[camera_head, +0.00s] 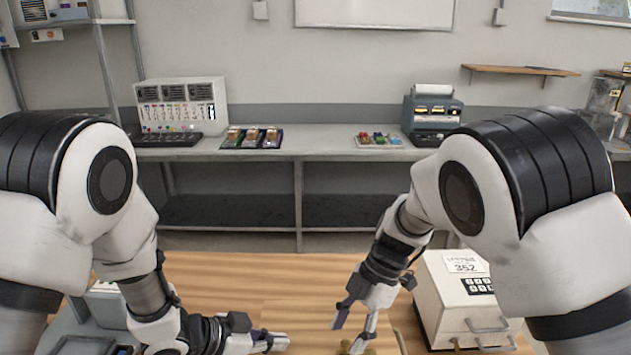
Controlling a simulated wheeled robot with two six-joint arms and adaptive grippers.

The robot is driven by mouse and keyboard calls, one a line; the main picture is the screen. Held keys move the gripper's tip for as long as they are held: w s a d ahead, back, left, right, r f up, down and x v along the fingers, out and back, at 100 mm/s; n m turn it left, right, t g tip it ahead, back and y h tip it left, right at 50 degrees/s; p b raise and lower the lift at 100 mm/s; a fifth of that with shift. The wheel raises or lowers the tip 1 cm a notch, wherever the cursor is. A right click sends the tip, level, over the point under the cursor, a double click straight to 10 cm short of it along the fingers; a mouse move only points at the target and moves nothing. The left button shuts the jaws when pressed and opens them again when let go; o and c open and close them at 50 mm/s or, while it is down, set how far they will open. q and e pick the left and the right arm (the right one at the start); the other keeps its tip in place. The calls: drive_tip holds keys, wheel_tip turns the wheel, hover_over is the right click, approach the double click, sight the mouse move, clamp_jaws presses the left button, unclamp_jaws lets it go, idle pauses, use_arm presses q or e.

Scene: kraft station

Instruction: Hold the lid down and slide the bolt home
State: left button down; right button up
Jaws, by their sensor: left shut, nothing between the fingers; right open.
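My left gripper (274,341) is low over the wooden table, lying nearly level, its fingers shut and empty and pointing right. My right gripper (351,333) points down at the front middle of the table, fingers spread. A small brass-coloured piece (345,350) shows at the bottom edge, just below the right fingertips. It is mostly cut off, and I cannot tell whether it is the bolt or whether the fingers touch it. No lid can be made out clearly; the area below the grippers is out of view.
A white box (437,309) with a keypad, handles and a 352 label stands right of my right gripper. A grey device (62,335) stands at the left, partly behind my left arm. The wooden table (260,285) is clear in the middle. A grey bench (320,146) with machines runs along the wall.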

sight(270, 354)
idle(0.4)
use_arm(q)
drive_tip(key=shift+f, duration=1.75)
use_arm(e)
drive_tip(key=shift+s+f, duration=0.1)
drive_tip(key=shift+s+f, duration=0.25)
drive_tip(key=shift+f, duration=0.85)
drive_tip(key=shift+s+f, duration=0.25)
drive_tip(key=shift+f, duration=0.85)
clamp_jaws()
